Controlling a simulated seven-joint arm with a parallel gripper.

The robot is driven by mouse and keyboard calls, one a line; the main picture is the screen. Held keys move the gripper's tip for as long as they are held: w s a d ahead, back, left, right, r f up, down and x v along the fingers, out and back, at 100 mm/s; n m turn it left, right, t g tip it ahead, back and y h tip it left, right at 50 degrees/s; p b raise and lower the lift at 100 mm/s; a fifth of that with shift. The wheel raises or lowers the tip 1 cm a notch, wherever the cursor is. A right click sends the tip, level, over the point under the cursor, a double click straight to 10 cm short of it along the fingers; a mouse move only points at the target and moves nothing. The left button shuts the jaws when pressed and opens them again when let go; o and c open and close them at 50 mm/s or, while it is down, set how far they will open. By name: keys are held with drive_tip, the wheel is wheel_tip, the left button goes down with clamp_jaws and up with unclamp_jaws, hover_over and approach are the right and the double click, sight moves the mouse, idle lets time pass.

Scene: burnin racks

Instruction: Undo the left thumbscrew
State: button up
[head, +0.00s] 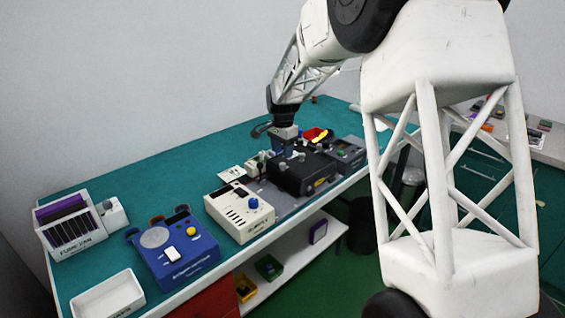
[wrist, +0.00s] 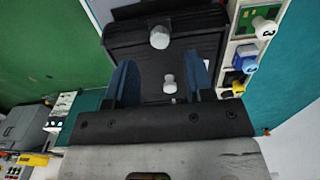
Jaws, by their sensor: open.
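A black box-shaped unit (head: 304,174) stands on the bench and fills the upper middle of the wrist view (wrist: 188,48). Two pale knobs, the thumbscrews, show on it in the wrist view: one near its far edge (wrist: 159,37), and one nearer (wrist: 170,84), seen between my fingers. I cannot tell for sure which is the left one. My gripper (wrist: 160,75) is open over the unit, its two blue fingers apart on either side of the nearer knob. I see no contact. In the head view my gripper (head: 288,150) hangs above the unit, fingertips hard to make out.
A pale panel (wrist: 241,62) with numbered, coloured plugs runs along the unit's right side in the wrist view. In the head view a white device with a blue knob (head: 239,211) and a blue device (head: 174,250) stand to the left. A grey device (head: 345,153) stands to the right.

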sight(282, 163)
drive_tip(key=shift+f, duration=2.6)
clamp_jaws()
